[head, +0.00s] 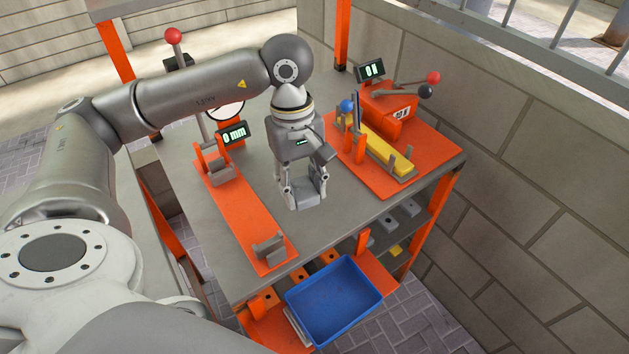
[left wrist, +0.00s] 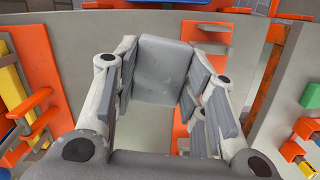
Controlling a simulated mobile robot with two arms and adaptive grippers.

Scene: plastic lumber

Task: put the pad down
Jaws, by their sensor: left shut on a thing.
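My left gripper (head: 306,188) points down over the grey workbench (head: 222,251), between two orange fixtures. It is shut on a grey block, the pad (head: 309,197). In the left wrist view the pad (left wrist: 164,70) shows as a plain grey slab between the fingertips of my left gripper (left wrist: 160,85). Whether the pad's underside touches the bench is hard to tell. My right gripper is in neither view.
The left orange fixture (head: 238,211) has grey supports and a "0 mm" display (head: 235,134). The right one (head: 372,178) carries a yellow bar (head: 377,147) and a lever press. A blue bin (head: 333,301) is at the front, below the bench top. A block wall is right.

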